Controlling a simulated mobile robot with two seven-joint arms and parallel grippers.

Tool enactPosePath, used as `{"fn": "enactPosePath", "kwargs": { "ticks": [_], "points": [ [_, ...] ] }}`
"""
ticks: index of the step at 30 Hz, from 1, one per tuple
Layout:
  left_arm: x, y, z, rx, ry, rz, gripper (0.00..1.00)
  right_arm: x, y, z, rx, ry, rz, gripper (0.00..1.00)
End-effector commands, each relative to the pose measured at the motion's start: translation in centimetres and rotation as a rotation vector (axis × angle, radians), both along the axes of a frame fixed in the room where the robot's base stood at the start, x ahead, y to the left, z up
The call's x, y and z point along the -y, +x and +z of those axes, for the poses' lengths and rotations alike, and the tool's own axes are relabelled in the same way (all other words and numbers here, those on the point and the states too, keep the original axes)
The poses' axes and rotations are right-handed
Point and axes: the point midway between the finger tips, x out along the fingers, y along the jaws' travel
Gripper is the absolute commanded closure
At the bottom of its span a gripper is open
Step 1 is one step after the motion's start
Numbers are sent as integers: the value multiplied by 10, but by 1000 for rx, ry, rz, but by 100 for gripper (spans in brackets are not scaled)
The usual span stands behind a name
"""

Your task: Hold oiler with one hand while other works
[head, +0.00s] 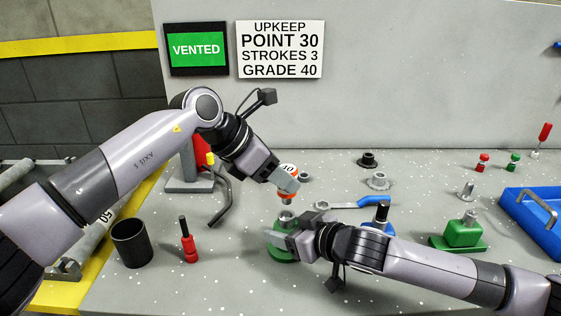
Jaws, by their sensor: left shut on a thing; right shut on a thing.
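A green oiler (287,256) with a grey neck stands on the bench at the middle front. My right gripper (279,240) is shut on its upper body, hiding part of it. My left gripper (287,186) is shut on a small orange and white piece (289,170) whose label appears to read 30. It holds this piece above the oiler's neck; I cannot tell whether they touch. A blue one (381,213) stands partly hidden behind my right arm.
A black cup (131,243) and a red tool (189,243) stand at front left. A blue-handled wrench (350,203) lies behind the oiler. A blue tray (535,222) is at right. The sign (280,50) reads point 30, strokes 3, grade 40; a green panel (196,49) reads VENTED.

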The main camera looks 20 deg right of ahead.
Motion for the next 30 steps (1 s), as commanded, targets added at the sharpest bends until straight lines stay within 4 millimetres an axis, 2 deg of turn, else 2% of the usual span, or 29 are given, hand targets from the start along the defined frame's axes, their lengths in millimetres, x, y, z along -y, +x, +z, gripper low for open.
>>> {"fn": "enactPosePath", "kwargs": {
  "ticks": [9, 30],
  "points": [
    [0, 0, -17, 0, 0, 0, 89, 0, 0, 0, 2, -1, -1, 85],
    [0, -1, -17, 2, -1, 0, 89, 0, 0, 1, 1, 0, -1, 85]
  ]
}}
